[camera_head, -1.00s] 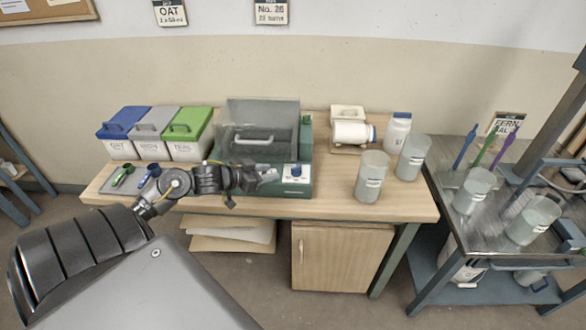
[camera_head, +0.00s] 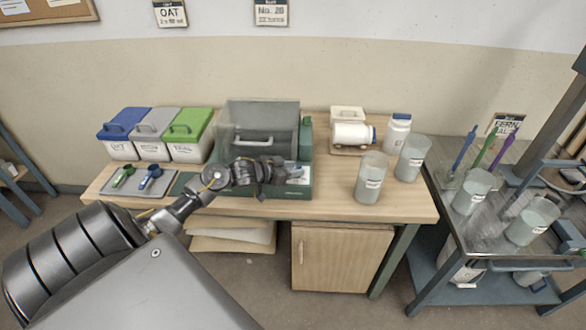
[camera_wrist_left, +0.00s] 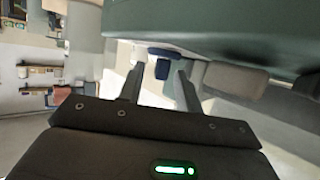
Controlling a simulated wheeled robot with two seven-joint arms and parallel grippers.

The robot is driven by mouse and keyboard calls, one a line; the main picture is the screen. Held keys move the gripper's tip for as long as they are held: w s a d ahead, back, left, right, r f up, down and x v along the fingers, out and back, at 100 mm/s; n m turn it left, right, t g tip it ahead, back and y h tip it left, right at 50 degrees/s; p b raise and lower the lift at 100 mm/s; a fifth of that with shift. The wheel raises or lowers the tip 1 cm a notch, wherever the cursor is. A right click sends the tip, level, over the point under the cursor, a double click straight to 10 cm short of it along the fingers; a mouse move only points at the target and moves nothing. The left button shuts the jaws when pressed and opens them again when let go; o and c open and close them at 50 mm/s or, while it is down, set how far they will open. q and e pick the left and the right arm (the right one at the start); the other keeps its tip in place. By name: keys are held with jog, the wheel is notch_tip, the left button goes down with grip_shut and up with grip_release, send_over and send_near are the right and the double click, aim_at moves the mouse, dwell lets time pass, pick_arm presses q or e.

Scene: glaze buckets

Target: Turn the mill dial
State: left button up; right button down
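The mill is a dark green machine (camera_head: 304,150) with a clear cover (camera_head: 262,118), standing on the wooden bench. Its blue dial is hidden behind my left gripper in the head view. In the left wrist view, the blue dial (camera_wrist_left: 162,68) shows between the two fingertips, and the mill's green body (camera_wrist_left: 225,25) fills the upper right. My left gripper (camera_wrist_left: 159,76) is open, with a finger on either side of the dial; I cannot tell whether they touch it. In the head view my left gripper (camera_head: 287,176) is at the mill's front. My right gripper is not in view.
Blue, grey and green lidded bins (camera_head: 186,135) and a tray with two scoops (camera_head: 150,176) are on the left. Clear buckets (camera_head: 370,180) and a blue-capped jar (camera_head: 397,132) stand on the right. A metal cart (camera_head: 490,225) is beside the bench.

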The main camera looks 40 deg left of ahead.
pick_arm(q)
jog(key=shift+w, duration=0.1)
grip_shut()
dwell(0.3)
